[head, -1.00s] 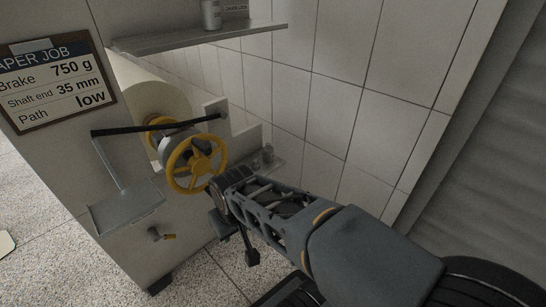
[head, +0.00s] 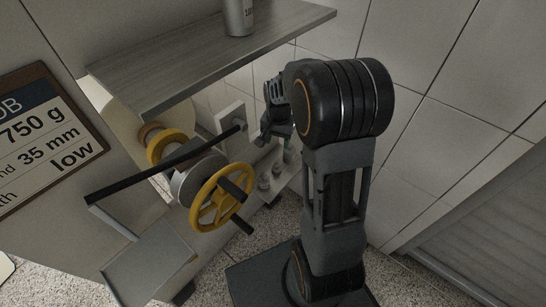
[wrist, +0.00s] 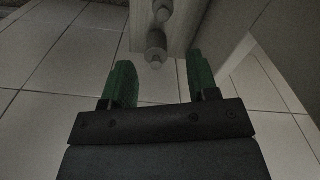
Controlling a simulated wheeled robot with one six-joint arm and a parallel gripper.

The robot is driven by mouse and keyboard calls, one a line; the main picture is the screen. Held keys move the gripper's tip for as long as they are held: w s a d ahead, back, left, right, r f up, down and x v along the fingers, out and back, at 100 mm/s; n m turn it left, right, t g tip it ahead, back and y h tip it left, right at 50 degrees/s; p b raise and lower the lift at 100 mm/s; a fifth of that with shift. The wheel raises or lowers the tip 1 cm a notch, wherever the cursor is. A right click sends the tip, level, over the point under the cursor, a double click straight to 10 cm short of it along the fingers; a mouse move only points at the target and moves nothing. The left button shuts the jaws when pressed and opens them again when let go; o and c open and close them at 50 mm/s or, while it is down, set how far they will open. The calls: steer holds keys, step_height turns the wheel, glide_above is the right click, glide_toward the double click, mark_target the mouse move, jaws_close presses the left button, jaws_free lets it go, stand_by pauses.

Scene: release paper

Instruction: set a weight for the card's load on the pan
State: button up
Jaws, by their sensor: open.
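The card (head: 40,135) at the left reads 750 g, 35 mm and low; its left part is cut off. The pan (head: 150,262), a flat grey metal tray, hangs from a black lever arm and looks empty. Several small grey weights (head: 264,181) stand on a low ledge behind the yellow wheel. In the wrist view, a weight (wrist: 156,46) stands near the ledge's end, beyond my open fingers, with another (wrist: 162,10) behind it. My gripper (wrist: 160,75) is open and empty, its green fingers apart. In the head view my gripper (head: 264,138) is partly hidden by my arm, above the ledge.
A yellow handwheel (head: 221,197) and the black lever (head: 165,165) stand between the pan and the ledge. An upper shelf (head: 200,55) holds a grey labelled cylinder (head: 238,18). A tiled wall (head: 440,60) closes the right side.

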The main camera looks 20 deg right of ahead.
steer(key=b, duration=0.3)
glide_above(277, 164)
steer(key=f, duration=0.8)
steer(key=shift+s+f, duration=0.15)
steer(key=shift+s, duration=0.05)
steer(key=shift+w+a+f+b, duration=0.1)
steer(key=shift+f+b, duration=1.55)
steer(key=shift+f, duration=1.35)
steer(key=shift+r, duration=0.1)
jaws_close()
